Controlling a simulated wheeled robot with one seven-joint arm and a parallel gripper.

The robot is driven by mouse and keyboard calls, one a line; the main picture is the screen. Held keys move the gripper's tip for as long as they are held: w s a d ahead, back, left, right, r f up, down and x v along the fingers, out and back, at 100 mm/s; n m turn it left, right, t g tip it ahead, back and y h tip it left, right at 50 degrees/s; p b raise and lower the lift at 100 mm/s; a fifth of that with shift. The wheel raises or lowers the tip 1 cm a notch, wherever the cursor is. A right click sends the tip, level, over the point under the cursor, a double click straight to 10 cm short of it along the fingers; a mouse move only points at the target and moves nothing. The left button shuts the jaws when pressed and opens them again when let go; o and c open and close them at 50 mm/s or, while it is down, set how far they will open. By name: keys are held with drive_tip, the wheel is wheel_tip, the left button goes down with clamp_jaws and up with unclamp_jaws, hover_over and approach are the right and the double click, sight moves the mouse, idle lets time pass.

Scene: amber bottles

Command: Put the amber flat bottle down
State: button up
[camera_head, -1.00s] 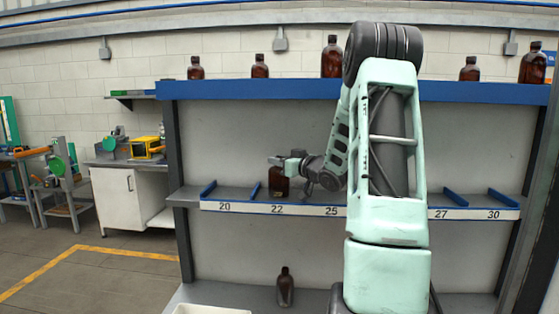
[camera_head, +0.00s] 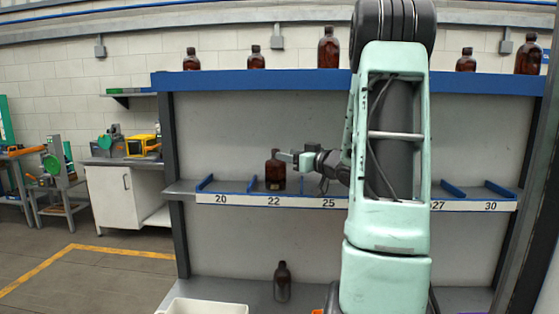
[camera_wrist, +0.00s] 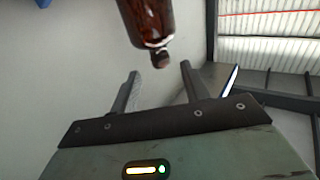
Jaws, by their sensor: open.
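The amber flat bottle (camera_head: 275,172) stands upright on the middle shelf, above the label 22. In the wrist view the bottle (camera_wrist: 148,18) shows neck down at the top of the picture, beyond the fingertips. My gripper (camera_head: 288,157) is just right of the bottle in the head view. Its two fingers (camera_wrist: 160,78) are spread apart with nothing between them, and a gap shows between them and the bottle.
The middle shelf (camera_head: 420,204) has blue dividers and number labels. Several amber bottles stand on the blue top shelf (camera_head: 230,82). Another bottle (camera_head: 282,282) stands on the bottom shelf near a white bin (camera_head: 205,306). The shelf left of the bottle is clear.

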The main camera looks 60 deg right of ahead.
drive_tip(key=s+a+b, duration=0.1)
drive_tip(key=s, duration=0.5)
drive_tip(key=shift+w+a, duration=0.1)
drive_tip(key=w+a+f+n+g+y, duration=0.15)
drive_tip(key=w+a+f, duration=0.25)
drive_tip(key=w+a, duration=0.55)
drive_tip(key=w+a+f+g, duration=0.3)
drive_tip(key=w+a, duration=0.5)
drive_tip(key=a, duration=0.3)
drive_tip(key=s+a+f+n+g+y, duration=0.1)
drive_tip(key=s+a+f+g, duration=0.15)
drive_tip(key=a, duration=0.65)
drive_tip(key=s+a+f+n+g+y, duration=0.1)
drive_tip(key=a+f+n+g, duration=0.15)
drive_tip(key=a, duration=0.65)
drive_tip(key=s+a+f+n+g, duration=0.2)
drive_tip(key=s+a, duration=0.6)
drive_tip(key=s, duration=0.4)
drive_tip(key=s+a+f+n+g, duration=0.3)
drive_tip(key=s+a+g, duration=0.3)
drive_tip(key=s+a, duration=0.3)
drive_tip(key=s+f, duration=0.1)
drive_tip(key=s, duration=0.3)
drive_tip(key=shift+s+a+f, duration=0.2)
drive_tip(key=shift+a, duration=0.1)
